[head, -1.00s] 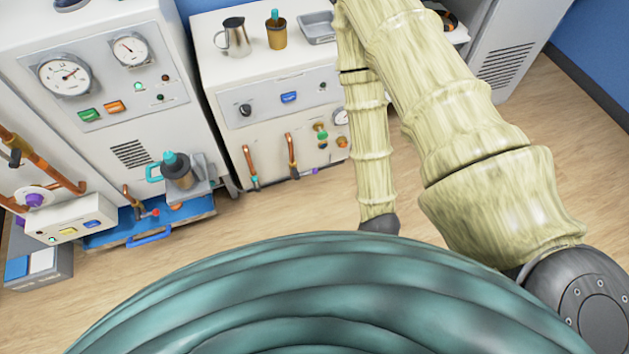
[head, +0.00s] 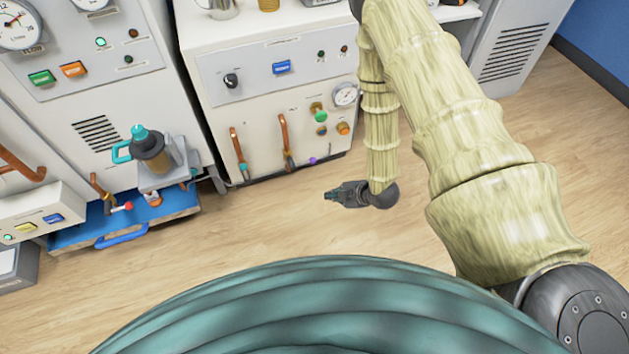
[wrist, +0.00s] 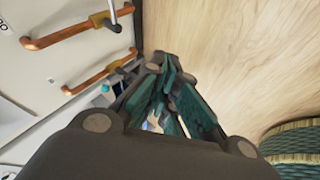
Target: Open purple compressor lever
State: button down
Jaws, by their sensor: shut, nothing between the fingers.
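A small purple piece (head: 312,161) sits low on the front of the middle white cabinet, right of its copper pipes. It is too small to tell whether it is the compressor lever or how it is turned. My gripper (head: 328,195) is in the open floor space in front of that cabinet, pointing left, below the purple piece in the picture and apart from it. In the wrist view my gripper (wrist: 162,62) has its dark teal fingers drawn together with nothing held. No purple lever can be made out there.
The white cabinet (head: 290,110) carries copper pipes (head: 285,145), a gauge (head: 345,94) and knobs. Another machine (head: 90,75) stands left, with a teal-lidded flask (head: 150,150) and a blue tray (head: 150,210) jutting out. Wood floor (head: 250,225) is clear in front.

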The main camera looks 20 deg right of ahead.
jog(key=w+d+f+n+y+b, duration=0.1)
jog(key=w+f+n+y+b, duration=0.1)
jog(key=w+f+n+b, duration=0.3)
jog(key=w+d+f+n+t+y+b, duration=0.1)
jog(key=w+d+f+n+y+b, duration=0.1)
jog(key=w+n+b, duration=0.4)
notch_tip(320, 180, down, 3)
jog(key=n+y+b, duration=0.1)
jog(key=n+b, duration=0.1)
jog(key=n, duration=0.1)
jog(key=shift+d+r+n, duration=0.15)
jog(key=shift+d+n, duration=0.1)
jog(key=shift+n, duration=0.15)
jog(key=w+a+f+b, duration=0.2)
jog(key=w+a+b, duration=0.2)
jog(key=w+b, duration=0.2)
jog(key=shift+w+f, duration=0.3)
jog(key=shift+w, duration=0.8)
jog(key=shift+r, duration=0.15)
